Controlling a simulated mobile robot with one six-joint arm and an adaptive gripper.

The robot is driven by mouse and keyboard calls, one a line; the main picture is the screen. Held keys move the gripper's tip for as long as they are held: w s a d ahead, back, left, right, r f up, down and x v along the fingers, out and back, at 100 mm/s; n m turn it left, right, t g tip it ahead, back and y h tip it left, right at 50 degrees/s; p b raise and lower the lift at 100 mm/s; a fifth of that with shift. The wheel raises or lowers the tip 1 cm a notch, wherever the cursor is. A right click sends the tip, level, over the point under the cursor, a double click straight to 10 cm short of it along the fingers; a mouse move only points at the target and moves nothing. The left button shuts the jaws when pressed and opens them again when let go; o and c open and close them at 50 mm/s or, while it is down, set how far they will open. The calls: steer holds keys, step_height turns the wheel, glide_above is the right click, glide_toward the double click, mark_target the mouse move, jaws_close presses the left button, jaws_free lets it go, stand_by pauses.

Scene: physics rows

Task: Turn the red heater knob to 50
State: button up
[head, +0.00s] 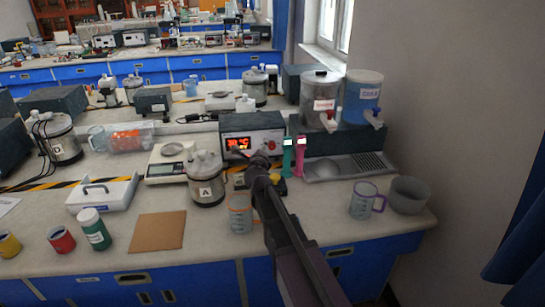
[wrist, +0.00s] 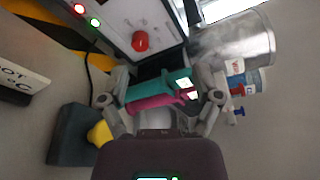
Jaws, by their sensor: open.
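The red heater knob (wrist: 140,41) is on the pale front panel of a dark control box (head: 252,124). It shows clearly in the wrist view, above and left of the middle between my fingers. A red and a green light sit on the panel left of it. The box's lit display (head: 238,143) seems to read about 30 °C. My gripper (wrist: 160,100) is open, its two fingers spread wide and apart from the knob. In the head view my gripper (head: 260,162) is just in front of the box and hides part of its front. The knob's pointer angle is too small to read.
A teal (head: 287,155) and a pink handheld device (head: 300,156) stand close to the right of the box; both appear between my fingers in the wrist view. A pot marked A (head: 207,190) and a beaker (head: 240,220) stand left of my arm. A purple-handled jug (head: 362,203) stands right.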

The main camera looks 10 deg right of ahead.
mark_target(272, 147)
steer(key=f+m+g+h, duration=0.1)
steer(key=f, duration=0.1)
steer(key=d+f+m+g+b, duration=0.1)
steer(key=f+m, duration=0.1)
steer(key=shift+f+h, duration=0.1)
steer(key=shift+h, duration=0.3)
steer(key=shift+w, duration=0.1)
steer(key=b+x, duration=0.3)
steer(key=x, duration=1)
steer(key=shift+w+d, duration=0.15)
steer(key=shift+w, duration=0.15)
